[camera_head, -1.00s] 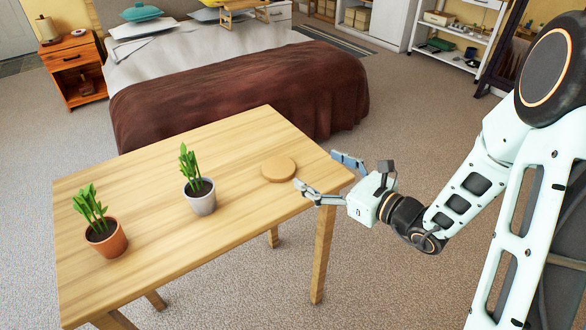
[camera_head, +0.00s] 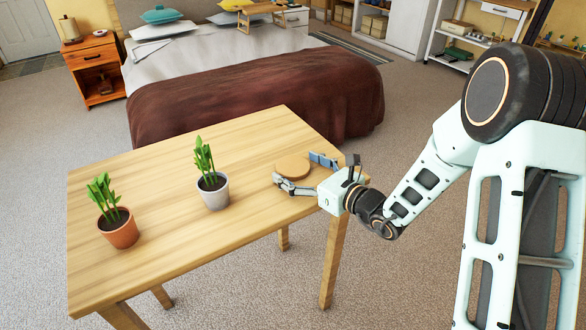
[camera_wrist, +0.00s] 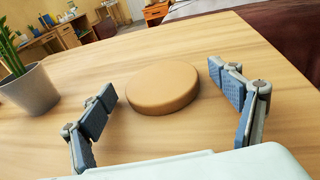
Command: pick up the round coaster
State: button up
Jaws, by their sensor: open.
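The round coaster (camera_head: 292,167) is a tan disc lying flat on the wooden table (camera_head: 150,223), near its right end. In the wrist view the coaster (camera_wrist: 163,87) sits ahead of and between the two fingers. My gripper (camera_head: 300,172) is open and empty, low over the table's right edge. In the wrist view my gripper (camera_wrist: 168,104) has its fingers spread wider than the coaster, one on each side, with gaps between. The far rim of the coaster appears to lie beyond the fingertips.
A plant in a grey pot (camera_head: 213,192) stands left of the coaster and also shows in the wrist view (camera_wrist: 32,90). A plant in a terracotta pot (camera_head: 119,229) stands farther left. The bed (camera_head: 250,95) is behind the table. The tabletop around the coaster is clear.

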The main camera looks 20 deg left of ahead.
jog(key=shift+c, duration=0.7)
jog(key=c, duration=1.1)
jog(key=shift+c, duration=0.2)
